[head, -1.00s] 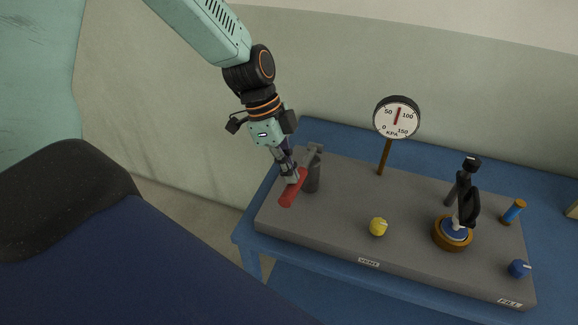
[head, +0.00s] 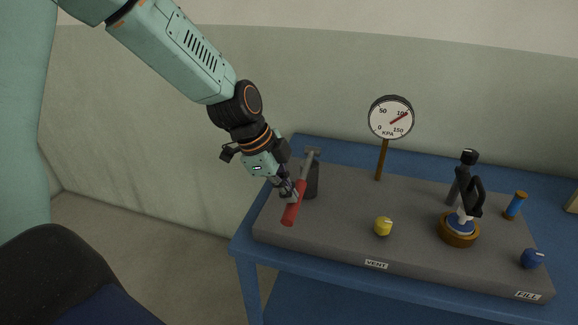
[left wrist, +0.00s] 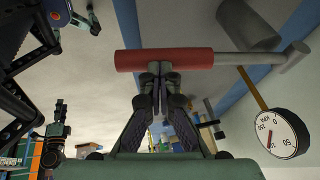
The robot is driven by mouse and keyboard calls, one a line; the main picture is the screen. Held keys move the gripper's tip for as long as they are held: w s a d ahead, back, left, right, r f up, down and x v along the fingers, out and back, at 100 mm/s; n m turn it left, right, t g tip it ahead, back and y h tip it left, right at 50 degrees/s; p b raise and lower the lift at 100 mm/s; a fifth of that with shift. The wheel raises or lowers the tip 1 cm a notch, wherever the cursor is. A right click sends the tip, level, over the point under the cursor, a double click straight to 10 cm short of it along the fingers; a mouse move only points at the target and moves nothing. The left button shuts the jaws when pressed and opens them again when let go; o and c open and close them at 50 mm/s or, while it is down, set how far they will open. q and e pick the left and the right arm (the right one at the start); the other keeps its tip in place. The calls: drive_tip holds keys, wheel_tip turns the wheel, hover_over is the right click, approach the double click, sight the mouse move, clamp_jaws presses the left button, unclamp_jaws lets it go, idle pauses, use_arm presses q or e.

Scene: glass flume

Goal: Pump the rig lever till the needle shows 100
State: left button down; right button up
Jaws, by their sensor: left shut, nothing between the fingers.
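The rig lever's red handle (head: 293,203) slopes down toward the front, with a grey rod (head: 309,163) rising behind it beside a dark grey post (head: 313,182). My left gripper (head: 293,192) is shut and empty, its fingertips at the red handle. In the left wrist view the shut fingertips (left wrist: 160,68) are against or just short of the red handle (left wrist: 165,60). The round KPA gauge (head: 390,118) stands behind on a brown stem. Its red needle points up and right, at about the 100 mark.
The grey rig base (head: 335,221) lies on a blue table (head: 340,288). Bare floor lies left.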

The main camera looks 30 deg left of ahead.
use_arm(q)
drive_tip(key=shift+s+a+f+b, duration=0.15)
drive_tip(key=shift+f+b, duration=0.2)
drive_tip(key=shift+f, duration=0.25)
drive_tip(key=shift+w+f+b, duration=0.2)
drive_tip(key=shift+f+b, duration=0.15)
drive_tip(key=shift+f, duration=0.05)
drive_tip(key=shift+s, duration=0.1)
drive_tip(key=shift+s+f, duration=0.1)
drive_tip(key=shift+s, duration=0.05)
drive_tip(key=shift+r, duration=0.3)
drive_tip(key=s+d+p+v, duration=0.1)
drive_tip(key=p+v, duration=0.5)
drive_tip(key=v, duration=0.7)
drive_tip(key=shift+s+r, duration=0.2)
drive_tip(key=shift+s, duration=0.35)
